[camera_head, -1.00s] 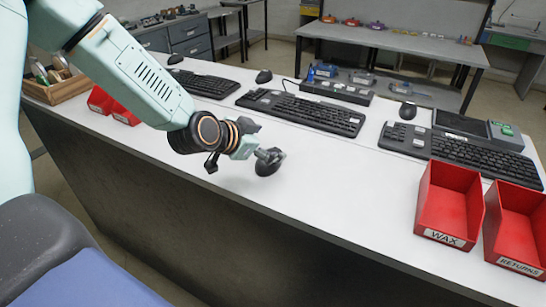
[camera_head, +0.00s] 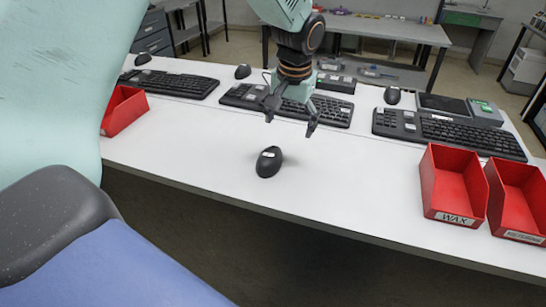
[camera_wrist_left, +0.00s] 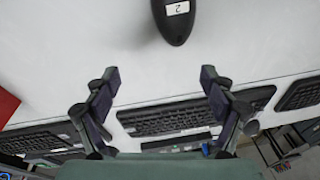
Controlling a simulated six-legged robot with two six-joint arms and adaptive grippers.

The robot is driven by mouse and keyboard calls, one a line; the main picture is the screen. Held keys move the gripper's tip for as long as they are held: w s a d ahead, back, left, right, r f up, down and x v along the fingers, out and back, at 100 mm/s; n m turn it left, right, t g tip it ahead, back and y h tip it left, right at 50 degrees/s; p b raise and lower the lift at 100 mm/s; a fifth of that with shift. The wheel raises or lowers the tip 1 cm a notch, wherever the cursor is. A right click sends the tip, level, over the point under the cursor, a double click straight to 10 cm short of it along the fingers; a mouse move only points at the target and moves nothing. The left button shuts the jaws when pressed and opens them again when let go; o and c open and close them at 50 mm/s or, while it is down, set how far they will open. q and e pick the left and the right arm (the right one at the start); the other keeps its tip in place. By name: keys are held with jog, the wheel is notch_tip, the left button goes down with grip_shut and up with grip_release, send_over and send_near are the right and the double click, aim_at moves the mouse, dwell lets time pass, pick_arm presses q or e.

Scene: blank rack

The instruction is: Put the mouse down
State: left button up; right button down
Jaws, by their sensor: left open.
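The black mouse (camera_head: 269,162) with a white label rests on the white table near its front edge. It also shows at the top of the left wrist view (camera_wrist_left: 174,18), where the label reads 2. My left gripper (camera_head: 291,122) is open and empty, raised above the table just behind the mouse and apart from it. Its two spread fingers also show in the left wrist view (camera_wrist_left: 160,75), with bare table between them and the mouse. My right gripper is not in view.
Several keyboards (camera_head: 455,133) stand in a row along the back of the table (camera_head: 345,190). Other mice (camera_head: 392,95) stand behind them. Red bins marked WAX (camera_head: 447,185) and RETURNS (camera_head: 518,202) stand at the right, another red bin (camera_head: 124,110) at the left. The table around the mouse is clear.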

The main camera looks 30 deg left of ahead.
aim_at(271, 153)
pick_arm(q)
jog(key=s+n, duration=0.1)
jog(key=s+a+n+g, duration=0.2)
jog(key=shift+s, duration=0.25)
jog(key=shift+s+d, duration=0.1)
jog(key=shift+d, duration=0.05)
jog(key=shift+d+f+n, duration=0.15)
jog(key=shift+d+n, duration=0.15)
jog(key=f, duration=0.2)
jog(key=a+f, duration=0.1)
jog(key=f, duration=0.4)
jog(key=shift+s+a+p, duration=0.15)
jog(key=shift+s+p, duration=0.1)
jog(key=shift+p, duration=0.15)
jog(key=shift+d+f, duration=0.1)
jog(key=shift+d, duration=0.2)
jog(key=shift+a, duration=0.35)
jog(key=c, duration=0.4)
jog(key=shift+d, duration=0.3)
jog(key=c, duration=0.6)
jog(key=shift+a, duration=0.25)
jog(key=c, duration=0.4)
